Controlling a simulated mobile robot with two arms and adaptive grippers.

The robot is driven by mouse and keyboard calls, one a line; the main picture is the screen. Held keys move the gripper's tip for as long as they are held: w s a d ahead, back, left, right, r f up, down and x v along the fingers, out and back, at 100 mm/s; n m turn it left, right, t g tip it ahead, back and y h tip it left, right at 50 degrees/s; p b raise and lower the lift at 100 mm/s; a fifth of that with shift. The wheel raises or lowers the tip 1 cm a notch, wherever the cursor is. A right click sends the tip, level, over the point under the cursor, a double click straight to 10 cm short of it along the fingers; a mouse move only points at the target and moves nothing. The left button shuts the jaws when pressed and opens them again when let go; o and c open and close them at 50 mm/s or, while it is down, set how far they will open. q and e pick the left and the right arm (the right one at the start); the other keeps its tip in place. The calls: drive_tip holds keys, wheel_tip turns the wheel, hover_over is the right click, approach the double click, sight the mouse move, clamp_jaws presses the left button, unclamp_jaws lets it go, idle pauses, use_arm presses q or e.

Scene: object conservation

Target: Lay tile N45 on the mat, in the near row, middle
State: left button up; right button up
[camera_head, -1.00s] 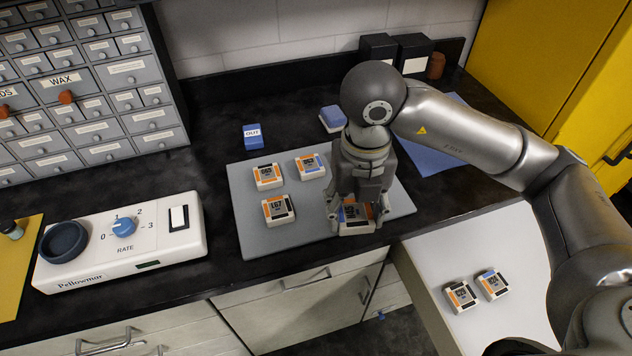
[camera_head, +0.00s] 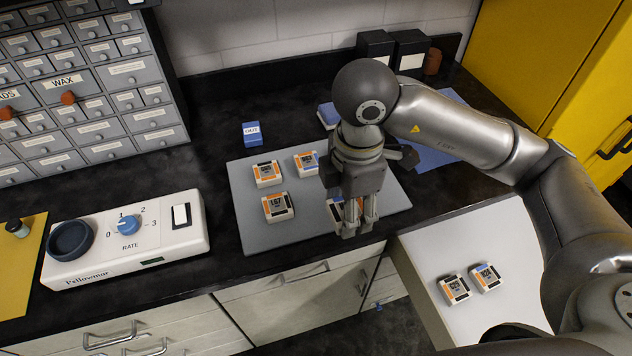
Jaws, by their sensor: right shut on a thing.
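The grey mat (camera_head: 250,229) lies on the dark counter. Three white-and-orange tiles show clearly on it: two in the far row, left (camera_head: 266,173) and middle (camera_head: 306,163), and one in the near row, left (camera_head: 278,207). My right gripper (camera_head: 356,226) points down over the near part of the mat, right of that tile. It is shut on a tile (camera_head: 336,203), mostly hidden behind the fingers; its label cannot be read. I cannot tell whether this tile touches the mat. My left gripper is not in view.
Two more tiles (camera_head: 454,289) (camera_head: 485,277) lie on a white surface at lower right. A blue OUT block (camera_head: 251,134) stands behind the mat. A white RATE device (camera_head: 125,240) is at left. Black boxes (camera_head: 410,50) stand at the back.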

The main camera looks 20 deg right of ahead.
drive_tip(key=w+f+p, duration=0.2)
drive_tip(key=w+f, duration=0.2)
drive_tip(key=w, duration=0.5)
drive_tip(key=p, duration=0.1)
hover_over(321, 199)
drive_tip(key=f, duration=0.2)
drive_tip(key=s+f, duration=0.1)
drive_tip(key=f, duration=0.1)
drive_tip(key=shift+f, duration=0.3)
drive_tip(key=shift+w+f, duration=0.55)
drive_tip(key=shift+f, duration=0.1)
wheel_tip(321, 199, down, 2)
drive_tip(key=shift+f+p, duration=0.1)
drive_tip(key=shift+p, duration=0.8)
drive_tip(key=shift+f, duration=0.4)
